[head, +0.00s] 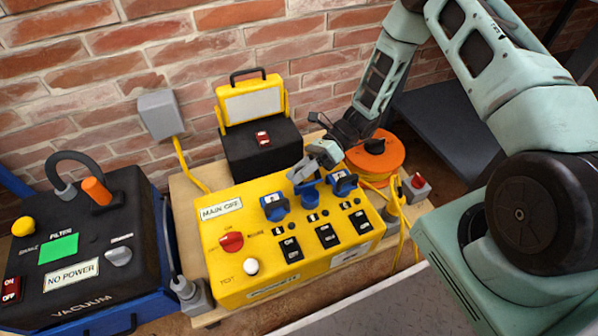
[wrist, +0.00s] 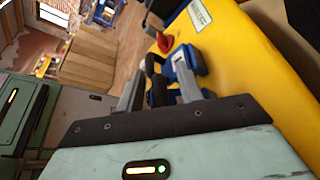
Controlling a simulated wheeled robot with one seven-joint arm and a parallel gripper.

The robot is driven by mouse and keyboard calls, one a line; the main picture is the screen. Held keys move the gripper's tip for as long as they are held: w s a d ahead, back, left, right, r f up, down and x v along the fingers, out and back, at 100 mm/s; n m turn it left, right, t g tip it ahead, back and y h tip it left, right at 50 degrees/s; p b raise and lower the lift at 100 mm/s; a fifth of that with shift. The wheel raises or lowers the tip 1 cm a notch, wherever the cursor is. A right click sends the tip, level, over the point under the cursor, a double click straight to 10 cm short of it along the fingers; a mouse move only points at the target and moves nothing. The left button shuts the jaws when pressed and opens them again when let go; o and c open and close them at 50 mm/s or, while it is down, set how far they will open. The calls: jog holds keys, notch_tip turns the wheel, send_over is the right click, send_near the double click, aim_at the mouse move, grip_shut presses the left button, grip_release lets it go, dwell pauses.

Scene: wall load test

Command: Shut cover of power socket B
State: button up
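The yellow power box (head: 240,268) sits on a wooden board with three blue sockets in a row. The middle one, which I take as power socket B (head: 308,194), shows a blue round part under my gripper; its cover is largely hidden, so I cannot tell its angle. My gripper (head: 312,174) is right above it, fingers apart. In the wrist view, my gripper (wrist: 157,88) has its two grey fingers apart with a dark piece between them that I cannot identify. Blue socket parts (wrist: 186,68) show beside the right finger; touching is unclear.
Left blue socket (head: 274,207) and right blue socket (head: 344,183) flank the middle one closely. Black switches (head: 327,235), a red knob (head: 231,242) and a white knob (head: 251,266) are on the box. An orange cable reel (head: 376,158) and yellow work lamp (head: 252,104) stand behind.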

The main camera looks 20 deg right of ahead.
grip_shut()
jog(key=shift+s+d+r+n+t+p, duration=0.1)
jog(key=shift+s+r+n+t+p, duration=0.2)
jog(key=shift+p, duration=0.85)
jog(key=shift+s+f+n+t+p, duration=0.2)
jog(key=shift+s+n+t+p, duration=0.1)
jog(key=shift+n+p, duration=0.15)
jog(key=shift+s+f+n+t+h+p, duration=0.3)
jog(key=shift+n+t+p, duration=0.15)
jog(key=shift+p, duration=0.2)
jog(key=shift+s+f+n, duration=0.1)
jog(key=shift+f+n, duration=0.1)
jog(key=shift+n, duration=0.1)
jog(key=shift+o, duration=0.4)
grip_release()
